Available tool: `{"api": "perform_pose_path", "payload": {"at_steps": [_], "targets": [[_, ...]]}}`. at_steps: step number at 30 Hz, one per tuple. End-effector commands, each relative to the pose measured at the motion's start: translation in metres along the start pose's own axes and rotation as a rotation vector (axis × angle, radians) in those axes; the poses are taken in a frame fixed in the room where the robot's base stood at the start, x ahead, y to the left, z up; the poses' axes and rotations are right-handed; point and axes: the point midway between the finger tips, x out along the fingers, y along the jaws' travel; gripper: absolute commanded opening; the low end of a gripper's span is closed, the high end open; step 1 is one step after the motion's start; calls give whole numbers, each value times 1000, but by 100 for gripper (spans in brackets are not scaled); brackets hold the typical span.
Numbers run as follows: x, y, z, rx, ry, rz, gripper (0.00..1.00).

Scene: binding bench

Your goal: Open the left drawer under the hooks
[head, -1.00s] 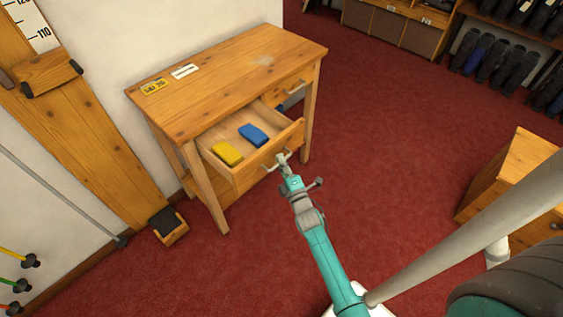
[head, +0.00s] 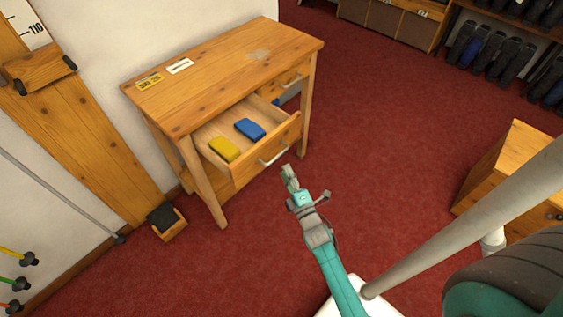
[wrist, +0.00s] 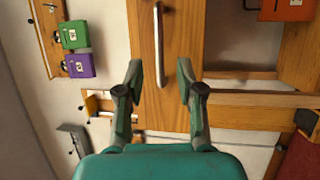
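The left drawer (head: 235,170) of the wooden bench is pulled well out, with its inside showing. A yellow block (head: 224,149) and a blue block (head: 249,128) lie in it. Its pale bar handle (head: 273,155) is free. My gripper (head: 290,172) is just in front of the handle, apart from it and empty. In the wrist view the handle (wrist: 158,45) stands upright in the picture against the drawer front (wrist: 178,60). No hooks above the bench show in the head view.
The bench top (head: 220,70) carries a yellow label and a white label. A right drawer (head: 290,80) sits beside the open one. A wooden cabinet (head: 500,170) stands at the right. Red floor (head: 400,110) between is clear. The wrist view shows green (wrist: 75,35) and purple (wrist: 76,66) items.

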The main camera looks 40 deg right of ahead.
Motion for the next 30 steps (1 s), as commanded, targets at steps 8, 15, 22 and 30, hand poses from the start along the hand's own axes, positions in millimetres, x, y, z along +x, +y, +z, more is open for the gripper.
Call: {"api": "perform_pose_path", "payload": {"at_steps": [8, 15, 22, 30], "targets": [[-39, 0, 1, 0, -1, 0, 37], [-46, 0, 0, 0, -1, 0, 37], [-46, 0, 0, 0, 0, 0, 37], [-46, 0, 0, 1, 0, 0, 37]]}}
